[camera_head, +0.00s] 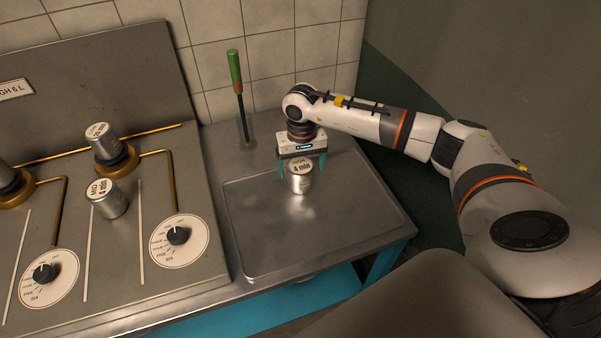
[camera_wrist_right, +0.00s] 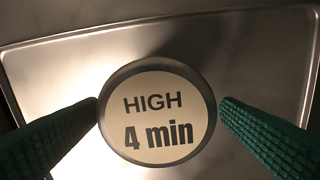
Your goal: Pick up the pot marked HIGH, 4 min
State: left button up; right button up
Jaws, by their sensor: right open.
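The pot marked HIGH, 4 min (camera_head: 300,182) is a small metal cylinder with a cream lid label. It stands upright on the metal tray (camera_head: 345,225) at the right of the work surface. In the right wrist view the pot's lid (camera_wrist_right: 157,115) sits between the two green fingers. My right gripper (camera_head: 302,166) is open, pointing down over the pot, with a finger on each side. Its fingertips (camera_wrist_right: 160,112) show a narrow gap or near contact at the lid's edges; I cannot tell if they touch. My left gripper is not in view.
A pot marked MID, 4 min (camera_head: 108,199) stands on the stove panel at the left. Another pot (camera_head: 101,141) sits on a brass burner behind it. A green-handled tool (camera_head: 236,80) stands upright in a clear holder behind the tray. Dials (camera_head: 178,241) are near the panel's front.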

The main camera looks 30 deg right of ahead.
jog(key=shift+w+f+p, duration=0.15)
jog(key=shift+f+p, duration=0.15)
jog(key=shift+f, duration=1.55)
jog(key=c, duration=1.2)
jog(key=shift+r, duration=0.15)
